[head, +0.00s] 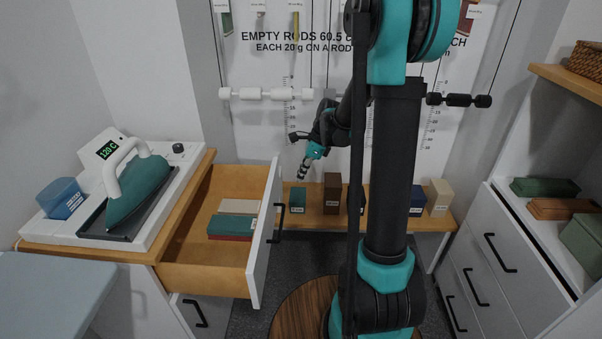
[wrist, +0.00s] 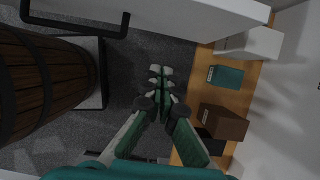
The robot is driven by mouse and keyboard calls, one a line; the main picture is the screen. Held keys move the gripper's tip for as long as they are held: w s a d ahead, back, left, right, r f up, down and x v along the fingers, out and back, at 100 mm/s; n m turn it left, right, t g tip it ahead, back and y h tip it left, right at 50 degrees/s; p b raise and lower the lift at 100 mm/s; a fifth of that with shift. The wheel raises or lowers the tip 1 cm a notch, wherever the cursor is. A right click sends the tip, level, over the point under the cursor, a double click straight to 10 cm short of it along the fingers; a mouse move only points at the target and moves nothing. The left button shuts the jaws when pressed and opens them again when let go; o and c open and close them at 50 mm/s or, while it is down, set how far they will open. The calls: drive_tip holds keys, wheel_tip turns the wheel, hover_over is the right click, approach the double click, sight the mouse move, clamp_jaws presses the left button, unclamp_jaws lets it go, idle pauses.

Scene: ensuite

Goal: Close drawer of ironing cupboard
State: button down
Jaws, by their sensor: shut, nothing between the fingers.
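The ironing cupboard (head: 165,265) stands at the left with a wooden top. Its top drawer (head: 205,276) is pulled well out, its white front (head: 265,235) facing right with a black handle (head: 279,222). A green block, a red block and a beige block lie inside. My gripper (head: 303,170) is shut and empty, beyond and to the right of the drawer front, not touching it. In the wrist view my gripper (wrist: 160,78) points down over the grey floor; a white panel (wrist: 190,12) with a black handle (wrist: 75,31) crosses the top, probably the drawer front.
An iron (head: 138,190) and a blue container (head: 62,198) stand on the cupboard. A wooden bench (head: 320,218) with several labelled blocks runs along the back wall. A round wooden barrel (wrist: 40,80) stands close by. White drawers (head: 490,270) stand at the right.

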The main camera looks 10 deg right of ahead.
drive_tip(key=w+a+f, duration=0.1)
drive_tip(key=a+f, duration=0.5)
drive_tip(key=shift+a, duration=0.2)
drive_tip(key=shift+w, duration=0.1)
drive_tip(key=w+a, duration=0.1)
drive_tip(key=a, duration=0.7)
drive_tip(key=w+a, duration=0.2)
drive_tip(key=a, duration=0.6)
drive_tip(key=w+a, duration=0.1)
drive_tip(key=a, duration=0.7)
drive_tip(key=shift+w+a, duration=0.35)
drive_tip(key=shift+w, duration=0.05)
